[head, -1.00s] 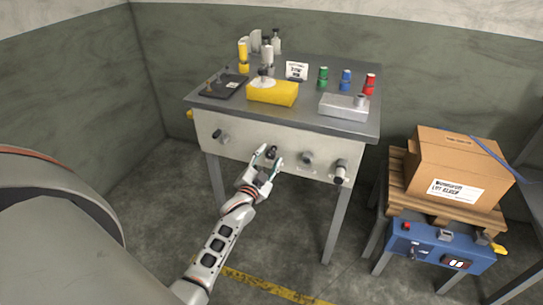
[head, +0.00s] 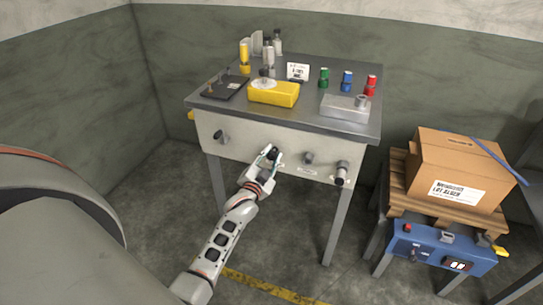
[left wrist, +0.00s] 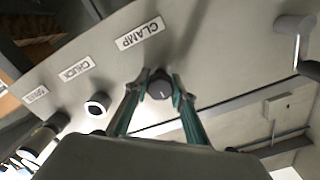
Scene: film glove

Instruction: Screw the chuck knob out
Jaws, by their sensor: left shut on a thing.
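The panel on the bench front carries several knobs with labels. The knob labelled CHUCK (left wrist: 97,103) is short with a pale face; in the head view it is the grey knob (head: 308,158) right of my gripper. My left gripper (head: 271,158) is not on it. In the left wrist view my left gripper (left wrist: 157,90) has its two green-lined fingers shut on the dark round knob (left wrist: 160,85) beside the CLAMP label (left wrist: 140,33). That knob appears seated at the panel; its base is partly hidden. My right gripper is not in view.
A crank handle (head: 221,137) is at the panel's left and a longer knob (head: 341,172) at its right. A yellow block (head: 274,94) and a metal box (head: 345,107) stand on the bench top. A carton (head: 455,173) sits on a pallet at right.

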